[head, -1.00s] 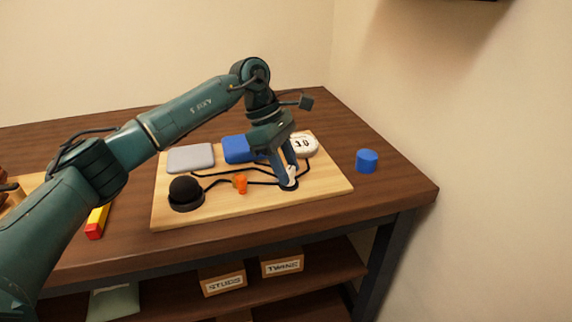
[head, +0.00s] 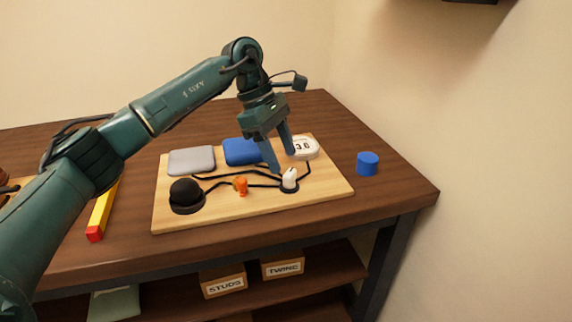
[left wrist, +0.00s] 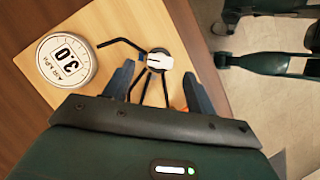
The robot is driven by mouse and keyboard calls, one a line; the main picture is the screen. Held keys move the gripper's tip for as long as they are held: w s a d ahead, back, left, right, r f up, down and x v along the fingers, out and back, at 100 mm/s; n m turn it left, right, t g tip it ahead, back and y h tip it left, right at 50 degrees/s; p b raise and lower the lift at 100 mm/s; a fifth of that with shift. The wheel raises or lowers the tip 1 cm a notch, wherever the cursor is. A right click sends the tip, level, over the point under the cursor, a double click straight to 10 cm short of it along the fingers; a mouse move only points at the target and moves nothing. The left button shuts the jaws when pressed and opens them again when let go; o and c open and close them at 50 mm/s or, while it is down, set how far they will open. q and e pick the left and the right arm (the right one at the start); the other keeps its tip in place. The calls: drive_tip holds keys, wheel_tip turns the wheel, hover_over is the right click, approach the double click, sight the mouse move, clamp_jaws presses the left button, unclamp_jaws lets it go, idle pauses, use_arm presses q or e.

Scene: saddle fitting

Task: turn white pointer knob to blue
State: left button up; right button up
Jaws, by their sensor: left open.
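The white pointer knob (head: 289,179) stands on a dark round base at the front right of the wooden board (head: 230,213). In the left wrist view the white knob (left wrist: 159,62) has a short dark mark across its top; I cannot surely tell where it points. Black lines run from its base across the board. A blue pad (head: 240,150) lies at the board's back, partly behind my gripper. My left gripper (head: 283,162) is open and empty, its fingers above and just left of the knob, apart from it. My right gripper is not in view.
On the board are a grey pad (head: 191,161), an orange knob (head: 241,186), a black dome (head: 186,193) and a white gauge reading 3.0 (head: 307,148). A yellow bar with a red end (head: 101,214) lies left.

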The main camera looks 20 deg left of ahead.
use_arm(q)
drive_tip(key=v, duration=0.9)
drive_tip(key=shift+p, duration=0.35)
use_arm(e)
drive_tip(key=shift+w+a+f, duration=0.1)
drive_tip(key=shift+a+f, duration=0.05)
use_arm(q)
drive_tip(key=shift+s, duration=0.1)
